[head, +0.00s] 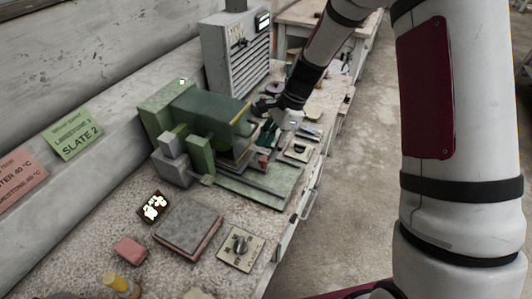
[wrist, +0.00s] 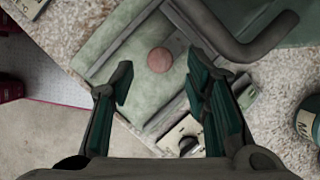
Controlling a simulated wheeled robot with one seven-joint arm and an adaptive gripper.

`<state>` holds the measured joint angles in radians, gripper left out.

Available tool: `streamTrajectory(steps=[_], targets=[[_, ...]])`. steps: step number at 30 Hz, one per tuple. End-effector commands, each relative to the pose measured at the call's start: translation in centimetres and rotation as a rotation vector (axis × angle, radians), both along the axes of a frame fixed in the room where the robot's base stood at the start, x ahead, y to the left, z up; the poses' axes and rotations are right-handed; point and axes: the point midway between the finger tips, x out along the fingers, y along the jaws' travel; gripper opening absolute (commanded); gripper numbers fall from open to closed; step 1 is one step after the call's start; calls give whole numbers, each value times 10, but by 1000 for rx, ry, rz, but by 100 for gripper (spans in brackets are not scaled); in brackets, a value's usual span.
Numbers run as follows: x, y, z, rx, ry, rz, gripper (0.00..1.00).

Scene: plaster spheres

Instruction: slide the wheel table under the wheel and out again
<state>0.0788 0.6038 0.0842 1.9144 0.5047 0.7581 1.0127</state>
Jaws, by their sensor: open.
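A green grinding machine (head: 195,112) stands on the bench against the wall. Its low, flat green table (head: 262,188) lies along its front, reaching toward the bench edge. The wheel cannot be made out under the machine's head. My gripper (head: 270,118) is at the machine's far side, close to its head. In the wrist view my gripper (wrist: 158,92) is open and empty, with dark green pads. A reddish round knob (wrist: 160,60) shows beyond and between the fingertips, over a pale green plate (wrist: 118,60). I cannot tell whether that plate is the wheel table.
A dial plate (head: 241,247), a grey-topped slab (head: 183,233) and a pink block (head: 130,249) lie at the near end of the bench. A grey vented cabinet (head: 235,55) stands behind.

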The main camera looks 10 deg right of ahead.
Motion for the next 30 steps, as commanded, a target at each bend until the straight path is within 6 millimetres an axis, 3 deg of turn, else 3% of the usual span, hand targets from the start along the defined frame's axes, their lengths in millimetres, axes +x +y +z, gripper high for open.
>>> streamTrajectory(steps=[6, 12, 25, 30], targets=[[4, -18, 43, 0, -5, -1, 43], [5, -29, 69, -1, -3, -2, 43], [5, -33, 78, 0, 0, -1, 43], [1, -50, 78, -7, 0, -54, 5]])
